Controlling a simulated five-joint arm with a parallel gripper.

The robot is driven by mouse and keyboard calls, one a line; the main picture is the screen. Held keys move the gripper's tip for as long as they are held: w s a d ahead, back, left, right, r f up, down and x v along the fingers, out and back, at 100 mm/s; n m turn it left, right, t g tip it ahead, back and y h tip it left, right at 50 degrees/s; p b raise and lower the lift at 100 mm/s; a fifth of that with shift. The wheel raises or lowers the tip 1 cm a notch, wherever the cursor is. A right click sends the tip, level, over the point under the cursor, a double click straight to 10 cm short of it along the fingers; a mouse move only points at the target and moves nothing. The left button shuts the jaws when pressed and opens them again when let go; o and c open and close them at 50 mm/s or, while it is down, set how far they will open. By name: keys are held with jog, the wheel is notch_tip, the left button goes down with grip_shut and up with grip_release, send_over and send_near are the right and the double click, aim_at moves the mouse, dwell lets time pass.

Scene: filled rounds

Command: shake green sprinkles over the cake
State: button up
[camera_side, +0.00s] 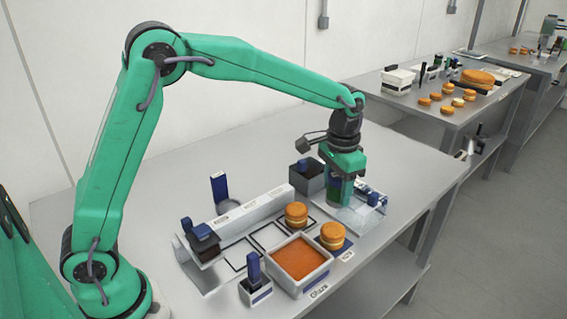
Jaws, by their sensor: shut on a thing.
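My gripper (341,178) is at the right part of the near table, pointing down and shut on a dark green shaker (334,187). The gripper partly hides the shaker, so its top and contents cannot be made out. Two round golden filled cakes stand to the left of and nearer than the gripper. One cake (296,214) is at the back and the other cake (332,235) sits on a dark blue labelled square. The shaker is apart from both cakes. I cannot make out sprinkles on either cake.
A white tray (327,270) with an orange filling stands in front. A small blue-handled holder (255,284) is left of it. A dark box (305,181) and a clear tray (362,220) flank the gripper. A long white labelled rack (245,217) lies left. The table's left rear is clear.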

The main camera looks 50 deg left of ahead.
jog(key=shift+f, duration=0.25)
jog(key=shift+f, duration=2.45)
jog(key=shift+a, duration=0.55)
dwell(0.6)
dwell(1.1)
jog(key=shift+d, duration=1)
jog(key=shift+a, duration=1)
jog(key=shift+d, duration=0.1)
